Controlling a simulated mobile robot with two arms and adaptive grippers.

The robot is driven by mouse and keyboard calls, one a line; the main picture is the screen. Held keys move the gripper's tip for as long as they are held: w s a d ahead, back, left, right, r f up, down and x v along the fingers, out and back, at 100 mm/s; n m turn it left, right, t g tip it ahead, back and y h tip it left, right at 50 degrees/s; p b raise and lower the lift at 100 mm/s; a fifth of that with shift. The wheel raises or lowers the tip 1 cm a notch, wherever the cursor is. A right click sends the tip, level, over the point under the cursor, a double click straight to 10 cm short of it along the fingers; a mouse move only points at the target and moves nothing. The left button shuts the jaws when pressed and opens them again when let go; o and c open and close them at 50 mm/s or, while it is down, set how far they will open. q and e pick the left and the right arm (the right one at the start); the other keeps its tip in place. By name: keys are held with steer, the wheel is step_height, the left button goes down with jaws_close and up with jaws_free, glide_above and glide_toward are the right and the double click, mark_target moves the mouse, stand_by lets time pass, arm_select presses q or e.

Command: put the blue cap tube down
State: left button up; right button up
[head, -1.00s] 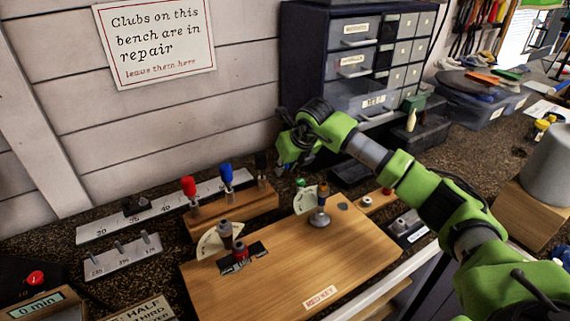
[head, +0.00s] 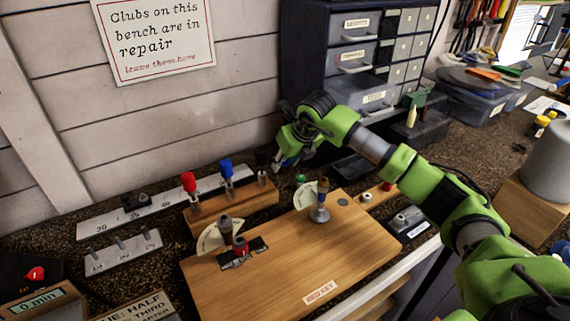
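My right gripper (head: 287,158) hangs past the far edge of the wooden board, beside the drawer cabinet. Its arm comes in from the right. A small bluish patch shows at its fingertips, perhaps the blue cap tube; the gripper hides most of it, and I cannot tell how far the fingers are closed. A blue-topped piece (head: 226,168) stands upright in a wooden block (head: 235,208), left of the gripper, between a red-topped piece (head: 189,182) and a black-topped one (head: 261,159). My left gripper is not in view.
The wooden board (head: 300,255) carries two dial fans and upright metal posts. A green cap (head: 300,179) shows behind it; a red cap (head: 388,187) is at its right. The drawer cabinet (head: 350,60) stands behind the gripper. Small trays and bins lie right of it.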

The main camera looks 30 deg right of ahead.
steer(key=b+v, duration=0.1)
steer(key=v, duration=1)
steer(key=shift+b, duration=0.35)
